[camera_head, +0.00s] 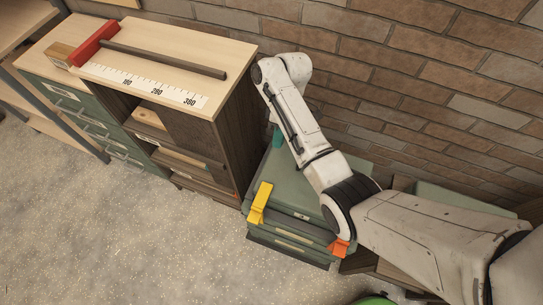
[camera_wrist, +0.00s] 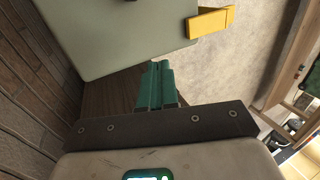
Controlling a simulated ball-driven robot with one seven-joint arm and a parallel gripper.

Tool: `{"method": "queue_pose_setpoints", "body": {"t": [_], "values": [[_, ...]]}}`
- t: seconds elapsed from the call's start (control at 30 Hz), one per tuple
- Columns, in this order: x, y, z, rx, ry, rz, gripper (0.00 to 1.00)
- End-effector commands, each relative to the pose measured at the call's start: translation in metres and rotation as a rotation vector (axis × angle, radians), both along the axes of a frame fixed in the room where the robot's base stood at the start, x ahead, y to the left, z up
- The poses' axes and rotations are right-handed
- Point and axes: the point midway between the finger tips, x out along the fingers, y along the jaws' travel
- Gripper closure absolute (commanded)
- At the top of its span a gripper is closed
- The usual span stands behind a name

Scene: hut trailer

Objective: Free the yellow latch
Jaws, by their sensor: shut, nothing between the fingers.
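The yellow latch (camera_head: 261,202) sits on the front left edge of a green case (camera_head: 292,188) and stands up from its lid. In the wrist view the yellow latch (camera_wrist: 210,22) juts from the edge of the pale green lid (camera_wrist: 110,35), at the top right. My gripper, with teal fingers (camera_wrist: 160,68), is shut and empty. The fingers are apart from the latch, beside the case. In the head view a bit of teal at my gripper (camera_head: 277,137) shows behind the latch, near the wall side; my arm hides part of the case.
An orange latch (camera_head: 339,247) sits on the case's right front. A wooden cabinet (camera_head: 225,135) stands close on the left, carrying a scale with a red block (camera_head: 95,42). A brick wall (camera_head: 420,80) runs behind. The grey floor (camera_head: 130,220) in front is clear.

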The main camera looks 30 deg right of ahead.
Motion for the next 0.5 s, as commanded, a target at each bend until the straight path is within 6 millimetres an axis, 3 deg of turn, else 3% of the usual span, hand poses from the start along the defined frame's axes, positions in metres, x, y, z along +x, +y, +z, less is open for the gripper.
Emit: {"method": "queue_pose_setpoints", "body": {"t": [0.5], "values": [[-0.021,0.027,-0.082,0.000,0.005,0.001,1.00]]}}
